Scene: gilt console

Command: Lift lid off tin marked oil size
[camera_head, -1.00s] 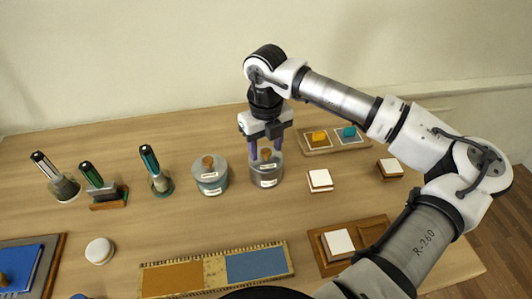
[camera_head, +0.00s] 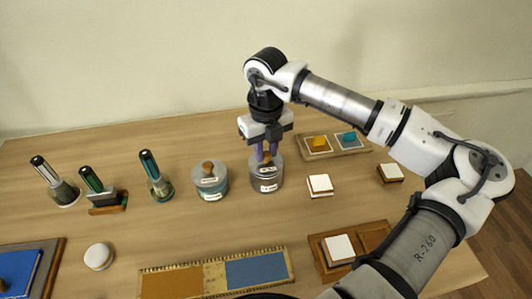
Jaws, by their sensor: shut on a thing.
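Two round lidded tins with wooden knobs stand side by side mid-table. The left tin (camera_head: 210,185) is pale teal, with its lid on and white labels on lid and front. The right tin (camera_head: 266,182) is grey, also labelled on lid and front; the lettering is too small to read surely. My gripper (camera_head: 266,155) points straight down over the right tin, its purple fingers shut on the knob of that tin's lid (camera_head: 277,164). The knob is mostly hidden between the fingers. I cannot tell any gap between this lid and the tin.
Glass holders with dark-handled tools (camera_head: 156,177) stand to the left. A tray with yellow and teal blocks (camera_head: 334,154) lies behind right. White-topped blocks (camera_head: 320,186) stand to the right. A long two-coloured board (camera_head: 215,274) lies in front, with bare table before the tins.

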